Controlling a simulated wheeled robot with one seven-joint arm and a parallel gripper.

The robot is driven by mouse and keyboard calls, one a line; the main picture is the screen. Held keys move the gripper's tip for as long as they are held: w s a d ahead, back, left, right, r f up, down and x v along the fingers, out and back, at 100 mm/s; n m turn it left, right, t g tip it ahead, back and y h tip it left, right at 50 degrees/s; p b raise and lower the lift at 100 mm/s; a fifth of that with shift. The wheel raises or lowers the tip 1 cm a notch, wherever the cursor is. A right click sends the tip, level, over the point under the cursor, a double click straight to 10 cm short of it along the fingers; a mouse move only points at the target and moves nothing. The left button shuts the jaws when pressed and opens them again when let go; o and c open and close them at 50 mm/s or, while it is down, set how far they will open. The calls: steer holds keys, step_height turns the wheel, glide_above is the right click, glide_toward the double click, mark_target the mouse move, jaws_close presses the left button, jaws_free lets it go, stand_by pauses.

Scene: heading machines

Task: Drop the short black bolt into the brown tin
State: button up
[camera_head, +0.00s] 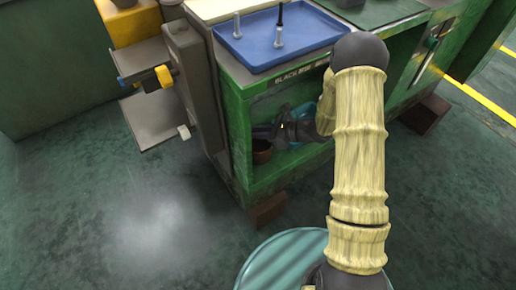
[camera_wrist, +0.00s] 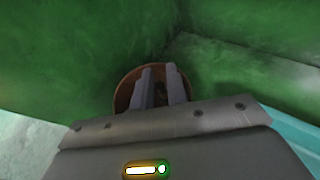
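The brown tin (camera_head: 262,151) stands on the open shelf inside the green cabinet. In the wrist view, part of the tin's rim and inside (camera_wrist: 124,94) shows behind my fingers. My gripper (camera_wrist: 160,72) is over the tin's mouth, with its two grey fingers close together. It also shows in the head view (camera_head: 268,131), low in the shelf opening, just above the tin. A small dark thing (camera_wrist: 160,94), apparently the short black bolt, is between the fingers. Its ends are hidden, and its depth over the tin cannot be told.
A blue tray (camera_head: 254,52) on the cabinet top holds two upright silver bolts (camera_head: 237,25) (camera_head: 278,38) and a tall black one (camera_head: 280,14). Green shelf walls (camera_wrist: 70,50) close in around my gripper. A grey machine (camera_head: 190,80) with a yellow knob stands at the left.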

steer(key=shift+o, duration=1.4)
steer(key=shift+d, duration=0.1)
steer(key=p+v, duration=0.3)
steer(key=v, duration=1.4)
steer(key=shift+w+r, duration=0.1)
steer(key=shift+w, duration=0.1)
